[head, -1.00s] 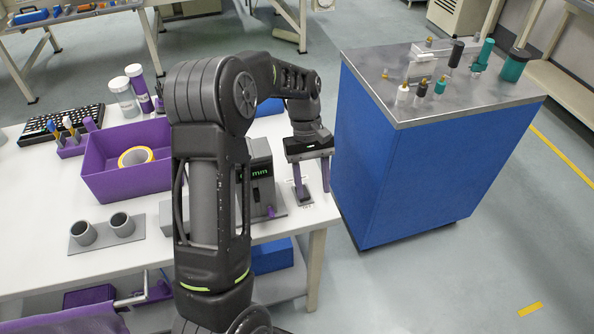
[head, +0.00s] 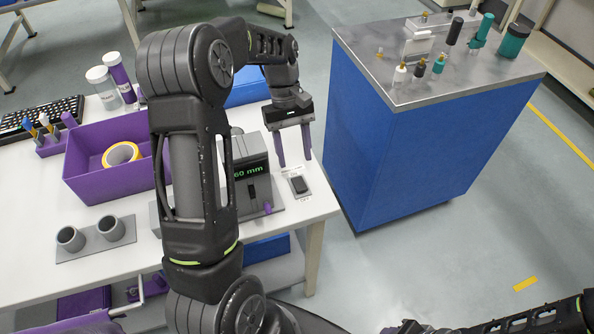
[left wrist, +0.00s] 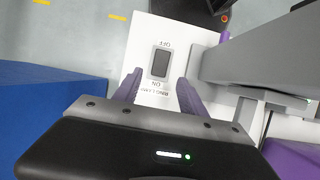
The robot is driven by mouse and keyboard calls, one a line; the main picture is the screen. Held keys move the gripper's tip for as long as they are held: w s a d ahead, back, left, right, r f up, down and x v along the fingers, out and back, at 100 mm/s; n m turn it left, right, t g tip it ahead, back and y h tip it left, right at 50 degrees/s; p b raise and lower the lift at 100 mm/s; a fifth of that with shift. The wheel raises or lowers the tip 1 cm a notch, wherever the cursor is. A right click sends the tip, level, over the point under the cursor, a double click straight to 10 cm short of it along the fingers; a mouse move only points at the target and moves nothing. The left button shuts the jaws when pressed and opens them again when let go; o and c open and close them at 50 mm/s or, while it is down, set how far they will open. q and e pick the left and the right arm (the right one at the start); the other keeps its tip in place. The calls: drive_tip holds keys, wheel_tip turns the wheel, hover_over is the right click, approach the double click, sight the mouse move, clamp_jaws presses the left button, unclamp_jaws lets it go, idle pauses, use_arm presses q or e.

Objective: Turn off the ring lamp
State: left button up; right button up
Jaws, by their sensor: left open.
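A dark rocker switch (head: 299,185) sits on a small plate near the right end of the white table. In the left wrist view the switch (left wrist: 160,62) has OFF printed at its far end, and ON and a ring lamp label at its near end. My left gripper (head: 294,161) is open and empty, its purple fingers pointing down just behind the switch in the head view. In the left wrist view the fingers (left wrist: 158,84) stand either side of the label, apart from the switch. I cannot make out the lamp itself.
A grey device with a green "60 mm" display (head: 249,170) stands left of the switch. A purple bin (head: 95,185) holds a yellow tape roll (head: 122,154). A blue cabinet (head: 400,150) stands right of the table across a floor gap. My right arm shows at the lower right.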

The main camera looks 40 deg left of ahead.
sight(298, 181)
use_arm(q)
drive_tip(key=x, duration=0.5)
drive_tip(key=shift+d+f+p, duration=0.1)
drive_tip(key=shift+f+p, duration=0.2)
drive_tip(key=shift+f, duration=0.1)
drive_tip(key=shift+c, duration=0.4)
clamp_jaws()
